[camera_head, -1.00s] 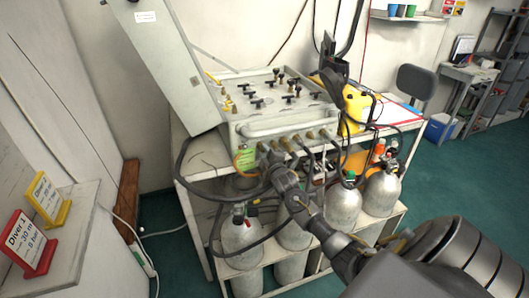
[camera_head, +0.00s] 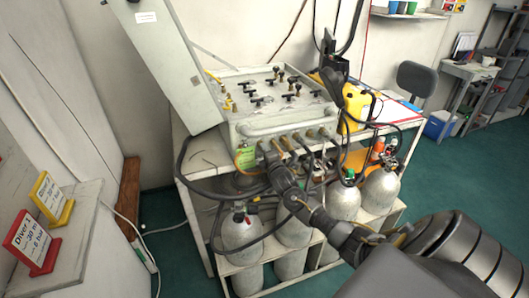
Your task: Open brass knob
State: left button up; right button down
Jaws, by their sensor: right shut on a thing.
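The air panel (camera_head: 245,132) is a pale box with its lid raised, standing on a white shelf bench. A row of brass knobs (camera_head: 310,134) runs along its front face, below a pale horizontal bar. My right gripper (camera_head: 268,153) reaches in from the lower right to the left part of this row. It is shut at the front face on a brass knob, which its jaws mostly hide. How far that knob is turned cannot be seen. My left gripper is not in view.
Dark hoses (camera_head: 190,178) hang in front of the bench. Several grey cylinders (camera_head: 241,231) stand on the lower shelf beneath my right arm. A yellow container (camera_head: 355,106) stands right of the panel. Diver signs (camera_head: 32,243) sit on a ledge at the left.

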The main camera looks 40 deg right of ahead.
jog(key=c, duration=1.5)
grip_release()
jog(key=b+v, duration=0.1)
jog(key=v, duration=0.9)
jog(key=shift+s+a, duration=0.1)
jog(key=shift+s, duration=0.15)
